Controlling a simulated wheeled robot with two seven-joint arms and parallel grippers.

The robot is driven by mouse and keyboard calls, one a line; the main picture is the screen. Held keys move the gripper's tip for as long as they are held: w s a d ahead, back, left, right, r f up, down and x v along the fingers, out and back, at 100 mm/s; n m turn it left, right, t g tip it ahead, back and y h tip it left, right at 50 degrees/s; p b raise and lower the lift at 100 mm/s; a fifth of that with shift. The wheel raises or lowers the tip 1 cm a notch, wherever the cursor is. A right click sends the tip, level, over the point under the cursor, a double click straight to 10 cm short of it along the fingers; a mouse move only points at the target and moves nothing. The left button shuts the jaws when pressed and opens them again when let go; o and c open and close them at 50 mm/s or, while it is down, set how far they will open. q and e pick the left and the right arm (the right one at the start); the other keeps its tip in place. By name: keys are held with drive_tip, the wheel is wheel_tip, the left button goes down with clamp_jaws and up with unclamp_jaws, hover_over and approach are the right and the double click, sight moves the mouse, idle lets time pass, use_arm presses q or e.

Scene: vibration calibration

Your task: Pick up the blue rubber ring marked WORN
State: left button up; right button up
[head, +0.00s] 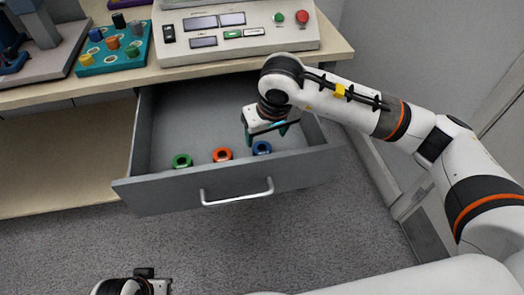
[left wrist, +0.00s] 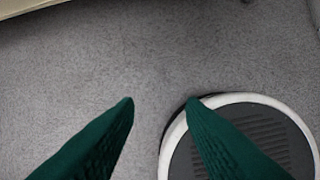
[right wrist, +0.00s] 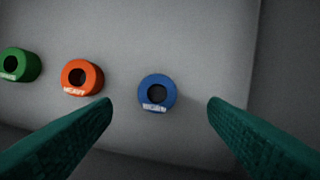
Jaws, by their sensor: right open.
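The blue ring (head: 262,148) lies in the open drawer, at the right end of a row of rings near the drawer's front. In the right wrist view the blue ring (right wrist: 157,93) has a white label whose lettering I cannot read. My right gripper (head: 268,136) is over the drawer, open and empty. In the right wrist view its green fingers (right wrist: 160,102) stand apart on either side of the blue ring, which lies below them. My left gripper (left wrist: 160,101) is open and empty above the floor, far from the drawer.
An orange ring (head: 222,154) and a green ring (head: 182,161) lie left of the blue one. The grey drawer (head: 160,197) has a front wall close to the rings. A control console (head: 236,47) and a teal tray with pegs (head: 88,71) stand on the table above.

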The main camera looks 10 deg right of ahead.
sight(262, 148)
drive_tip(key=shift+b+x, duration=0.4)
drive_tip(key=shift+x, duration=2.7)
use_arm(q)
drive_tip(key=v, duration=0.3)
use_arm(e)
drive_tip(key=shift+s+a, duration=0.1)
drive_tip(key=shift+a, duration=0.05)
drive_tip(key=c, duration=1.1)
